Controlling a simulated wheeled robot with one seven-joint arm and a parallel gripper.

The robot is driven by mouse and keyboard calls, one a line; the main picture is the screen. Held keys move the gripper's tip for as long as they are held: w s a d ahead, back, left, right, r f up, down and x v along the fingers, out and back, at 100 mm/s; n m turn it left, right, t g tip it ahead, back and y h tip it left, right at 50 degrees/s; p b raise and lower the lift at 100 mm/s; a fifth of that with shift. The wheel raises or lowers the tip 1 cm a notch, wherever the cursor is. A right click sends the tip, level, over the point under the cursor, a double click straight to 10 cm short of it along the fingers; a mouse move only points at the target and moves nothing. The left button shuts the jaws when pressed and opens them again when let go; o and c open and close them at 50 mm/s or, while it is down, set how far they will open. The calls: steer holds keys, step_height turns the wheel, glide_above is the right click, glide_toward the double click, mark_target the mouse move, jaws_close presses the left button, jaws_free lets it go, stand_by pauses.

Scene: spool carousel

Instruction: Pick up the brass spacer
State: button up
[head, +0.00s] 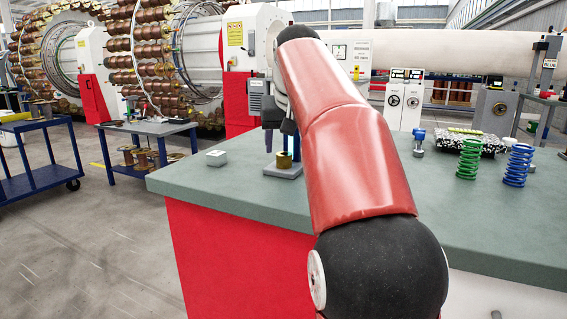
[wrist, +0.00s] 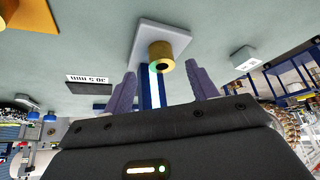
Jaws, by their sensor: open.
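The brass spacer (wrist: 160,55) is a short gold cylinder with a dark hole in its end. It sits on a pale grey plate (wrist: 150,36) in the wrist view. In the head view the spacer (head: 284,160) is on the same plate (head: 283,173), partly hidden by my arm. My gripper (wrist: 162,68) is open, its two purple fingers apart, with the spacer in the gap near the fingertips. I cannot tell whether they touch it. A blue upright bar (wrist: 152,88) shows between the fingers.
A small white block (head: 216,158) lies left on the grey-green bench (head: 240,192). A label plate (wrist: 88,79) shows in the wrist view.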

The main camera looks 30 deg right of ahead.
mark_target(284, 154)
steer(key=shift+x, duration=1.55)
steer(key=shift+a, duration=0.1)
steer(key=shift+c, duration=0.5)
steer(key=c, duration=1.2)
steer(key=shift+o, duration=0.2)
steer(key=shift+r, duration=0.1)
